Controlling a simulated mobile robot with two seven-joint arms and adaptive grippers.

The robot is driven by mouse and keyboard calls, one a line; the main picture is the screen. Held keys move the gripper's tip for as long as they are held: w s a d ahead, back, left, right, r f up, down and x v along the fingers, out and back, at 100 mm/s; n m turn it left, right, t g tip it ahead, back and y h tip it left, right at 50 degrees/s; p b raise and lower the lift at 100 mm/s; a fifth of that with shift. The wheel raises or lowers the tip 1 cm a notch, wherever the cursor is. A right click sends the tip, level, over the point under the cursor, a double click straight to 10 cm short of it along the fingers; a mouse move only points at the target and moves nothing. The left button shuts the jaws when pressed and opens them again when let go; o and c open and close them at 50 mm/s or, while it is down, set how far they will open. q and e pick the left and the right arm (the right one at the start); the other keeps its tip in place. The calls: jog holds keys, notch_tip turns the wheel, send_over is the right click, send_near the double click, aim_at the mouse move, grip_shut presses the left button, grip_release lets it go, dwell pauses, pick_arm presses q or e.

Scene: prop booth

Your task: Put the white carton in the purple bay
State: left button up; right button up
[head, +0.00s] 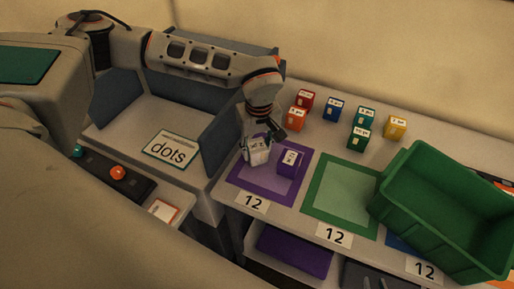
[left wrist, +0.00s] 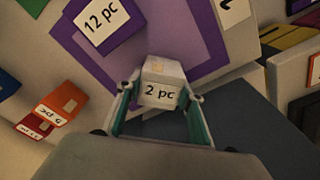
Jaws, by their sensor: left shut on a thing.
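My left gripper (head: 262,141) is shut on the white carton (head: 258,155). In the left wrist view the white carton (left wrist: 162,72), marked "2 pc", sits between the two fingers of the gripper (left wrist: 158,108). In the head view the carton appears over the left part of the purple bay (head: 240,179); whether it touches the surface I cannot tell. A purple carton (head: 290,163) stands in the bay just right of it and shows "12 pc" in the left wrist view (left wrist: 104,22). My right gripper is not in view.
A green bay (head: 313,206) lies right of the purple one, with a green bin (head: 400,205) beyond. Several small cartons, including a red one (head: 305,99) and a yellow one (head: 396,127), stand behind.

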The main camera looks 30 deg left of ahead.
aim_at(258, 149)
pick_arm(q)
jog(key=o, duration=1.2)
jog(key=shift+f, duration=0.1)
jog(key=r, duration=1.2)
jog(key=shift+s+d+r, duration=0.15)
jog(key=shift+s+d, duration=0.2)
jog(key=shift+d, duration=0.05)
jog(key=shift+s+d, duration=0.1)
